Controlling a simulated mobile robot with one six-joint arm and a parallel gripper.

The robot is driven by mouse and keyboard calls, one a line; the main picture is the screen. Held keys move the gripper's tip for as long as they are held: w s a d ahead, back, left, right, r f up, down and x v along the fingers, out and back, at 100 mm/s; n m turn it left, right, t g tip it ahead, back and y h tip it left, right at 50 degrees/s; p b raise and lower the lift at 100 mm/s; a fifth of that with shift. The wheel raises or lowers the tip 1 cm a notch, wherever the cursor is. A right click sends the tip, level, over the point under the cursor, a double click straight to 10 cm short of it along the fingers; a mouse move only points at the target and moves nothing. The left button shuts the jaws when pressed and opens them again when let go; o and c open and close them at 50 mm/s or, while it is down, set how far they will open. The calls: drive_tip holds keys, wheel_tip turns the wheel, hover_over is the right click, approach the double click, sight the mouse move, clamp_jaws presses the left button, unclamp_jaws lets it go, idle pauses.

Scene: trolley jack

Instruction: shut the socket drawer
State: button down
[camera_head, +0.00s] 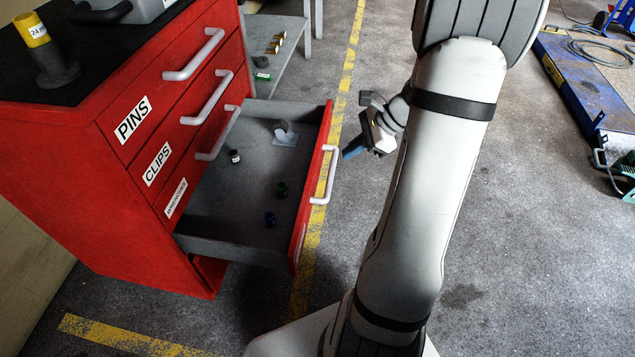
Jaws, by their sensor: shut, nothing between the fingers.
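The socket drawer (253,170) is the lowest drawer in view on the red cabinet (110,150), and it stands pulled well out. Its red front carries a pale bar handle (325,175). My gripper (352,150) is shut and empty, just right of the drawer front's far end. It looks apart from the handle. My arm hides part of the wrist.
Closed drawers labelled PINS (132,119) and CLIPS (157,164) sit above. A grey shelf (275,55) with small parts stands behind. A blue lift ramp (585,85) and cables lie at the right. Grey floor with yellow lines is clear in front of the drawer.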

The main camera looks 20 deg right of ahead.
drive_tip(key=d+f+m+t+b, duration=0.1)
drive_tip(key=d+f+m+b, duration=0.3)
drive_tip(key=f, duration=0.4)
drive_tip(key=b, duration=0.4)
approach(313, 181)
drive_tip(key=x, duration=0.5)
drive_tip(key=shift+s+d+f, duration=0.2)
drive_tip(key=shift+s+f, duration=0.15)
drive_tip(key=shift+f, duration=0.15)
drive_tip(key=shift+w+a+r, duration=0.1)
drive_tip(key=shift+w+a, duration=0.2)
drive_tip(key=shift+a, duration=0.1)
drive_tip(key=shift+w, duration=0.1)
